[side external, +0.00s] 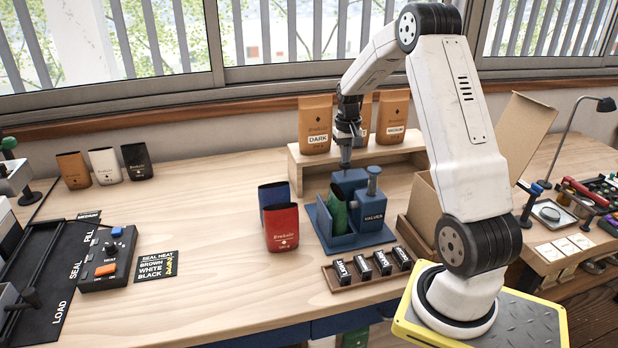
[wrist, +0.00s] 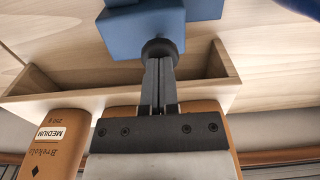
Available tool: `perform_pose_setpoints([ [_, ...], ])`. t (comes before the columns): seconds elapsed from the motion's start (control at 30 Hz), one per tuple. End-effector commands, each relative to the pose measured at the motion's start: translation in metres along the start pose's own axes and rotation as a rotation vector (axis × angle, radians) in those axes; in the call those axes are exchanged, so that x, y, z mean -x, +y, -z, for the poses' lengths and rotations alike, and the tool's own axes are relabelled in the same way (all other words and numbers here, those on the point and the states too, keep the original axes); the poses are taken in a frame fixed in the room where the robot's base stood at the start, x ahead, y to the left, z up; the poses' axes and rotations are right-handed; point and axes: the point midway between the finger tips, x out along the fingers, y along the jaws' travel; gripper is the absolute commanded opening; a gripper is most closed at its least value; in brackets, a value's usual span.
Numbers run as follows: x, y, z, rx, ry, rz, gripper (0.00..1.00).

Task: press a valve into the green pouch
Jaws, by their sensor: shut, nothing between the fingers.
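The green pouch (side external: 338,209) stands in the blue valve press (side external: 372,216), which is labelled VALVES. Part of the pouch is hidden by the press walls. My gripper (side external: 346,168) points down over the back left of the press, its fingers together and holding nothing. In the wrist view my gripper's fingertips (wrist: 160,60) meet or nearly meet a dark round cap (wrist: 159,46) in front of the blue press body (wrist: 145,28). I cannot tell whether they touch it. The green pouch is not visible in the wrist view.
A red pouch (side external: 281,229) and a blue pouch (side external: 271,193) stand left of the press. A wooden tray (side external: 352,297) with several labelled black pieces lies in front. A wooden shelf (side external: 300,165) with brown bags stands behind. An open cardboard box (side external: 428,208) is at right.

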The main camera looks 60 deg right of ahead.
Motion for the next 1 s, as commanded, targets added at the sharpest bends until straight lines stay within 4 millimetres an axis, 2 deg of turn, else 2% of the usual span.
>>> perform_pose_setpoints([
  [0.7,-0.016,0.000,0.000,0.000,-0.002,0.000,0.00],
  [1.0,-0.016,0.000,0.000,0.000,-0.002,0.000,0.00],
])
